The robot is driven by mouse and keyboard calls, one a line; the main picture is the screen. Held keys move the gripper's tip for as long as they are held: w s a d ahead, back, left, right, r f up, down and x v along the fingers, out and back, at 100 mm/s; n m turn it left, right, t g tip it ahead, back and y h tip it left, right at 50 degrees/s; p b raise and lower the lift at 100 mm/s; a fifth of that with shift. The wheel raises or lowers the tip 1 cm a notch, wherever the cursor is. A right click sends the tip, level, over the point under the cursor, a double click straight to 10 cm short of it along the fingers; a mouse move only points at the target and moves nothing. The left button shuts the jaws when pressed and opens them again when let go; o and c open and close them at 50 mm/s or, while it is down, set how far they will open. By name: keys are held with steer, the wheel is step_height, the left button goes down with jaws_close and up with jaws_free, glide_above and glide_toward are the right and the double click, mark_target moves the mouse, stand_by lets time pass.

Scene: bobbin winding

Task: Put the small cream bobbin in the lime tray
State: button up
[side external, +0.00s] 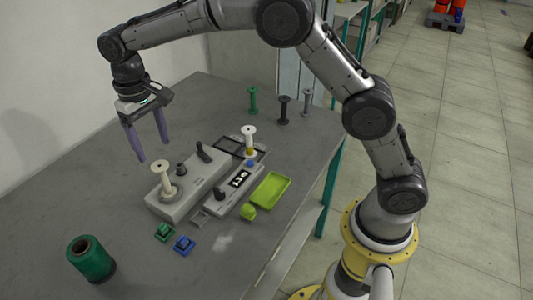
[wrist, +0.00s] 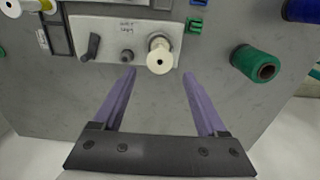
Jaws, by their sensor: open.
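A small cream bobbin (side external: 162,176) stands upright on the right-angled grey winder (side external: 190,189), at its near left end. In the wrist view the cream bobbin (wrist: 160,56) shows end-on, just beyond and between the fingertips. The lime tray (side external: 270,190) lies right of the winder and looks empty; the wrist view does not show it. My gripper (side external: 153,151) is open with nothing between its purple fingers. It hangs above and a little behind the cream bobbin, apart from it. The gripper (wrist: 159,73) also shows in the wrist view.
A white bobbin with yellow (side external: 249,138) stands behind the winder. Green, black and grey spools (side external: 284,110) stand at the back. Green and blue clips (side external: 184,244) and a large green thread cone (side external: 90,259) are in front.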

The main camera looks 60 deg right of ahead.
mark_target(159, 165)
steer(key=shift+f, duration=2.8)
steer(key=shift+c, duration=0.3)
steer(key=c, duration=0.9)
steer(key=shift+o, duration=0.2)
steer(key=shift+r, duration=2.5)
